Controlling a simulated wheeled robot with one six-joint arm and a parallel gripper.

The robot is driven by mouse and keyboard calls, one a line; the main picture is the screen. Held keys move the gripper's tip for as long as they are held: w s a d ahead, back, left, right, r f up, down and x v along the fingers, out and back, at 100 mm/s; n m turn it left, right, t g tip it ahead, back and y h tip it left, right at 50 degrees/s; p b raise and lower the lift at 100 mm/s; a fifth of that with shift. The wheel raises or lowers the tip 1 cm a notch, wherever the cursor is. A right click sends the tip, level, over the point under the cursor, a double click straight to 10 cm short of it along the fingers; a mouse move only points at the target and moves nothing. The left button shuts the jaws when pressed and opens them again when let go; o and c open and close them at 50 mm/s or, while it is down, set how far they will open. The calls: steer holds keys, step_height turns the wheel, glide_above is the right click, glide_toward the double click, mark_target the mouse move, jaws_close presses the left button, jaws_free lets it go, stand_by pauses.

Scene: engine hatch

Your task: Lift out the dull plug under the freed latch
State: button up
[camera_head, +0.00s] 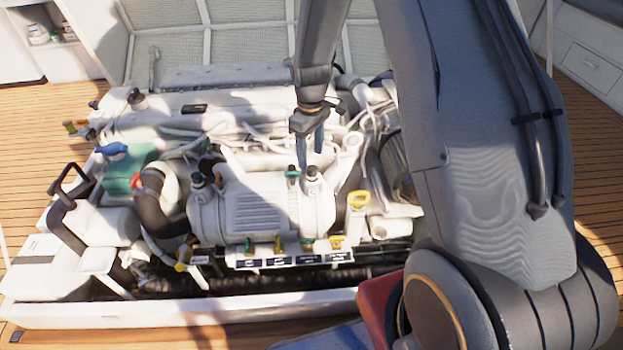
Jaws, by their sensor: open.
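My gripper (310,158) points down over the white engine (255,208), its two bluish fingers apart with nothing seen between them. The fingertips appear just above or behind a dark-capped fitting (312,173) and a small teal-topped piece (293,173) on the engine's top; I cannot tell the exact gap. Several small coloured pieces stand along the engine's front edge, including a gold one (277,243) and a green one (306,243), above dark labels (308,259). At this size I cannot tell which piece is the dull plug or the freed latch.
A black hose (155,207), a teal box (130,176) and a blue piece (112,150) lie left. Pipes crowd behind the gripper. The white hatch rim (180,314) crosses the front. My arm hides the right side.

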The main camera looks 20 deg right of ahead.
mark_target(312, 168)
steer(key=f, duration=0.4)
steer(key=f+b, duration=0.1)
steer(key=f, duration=0.1)
steer(key=shift+s+d+f, duration=0.2)
steer(key=shift+s+f, duration=0.1)
steer(key=shift+f, duration=0.1)
steer(key=shift+c, duration=0.2)
steer(key=c, duration=1.2)
steer(key=shift+r, duration=0.1)
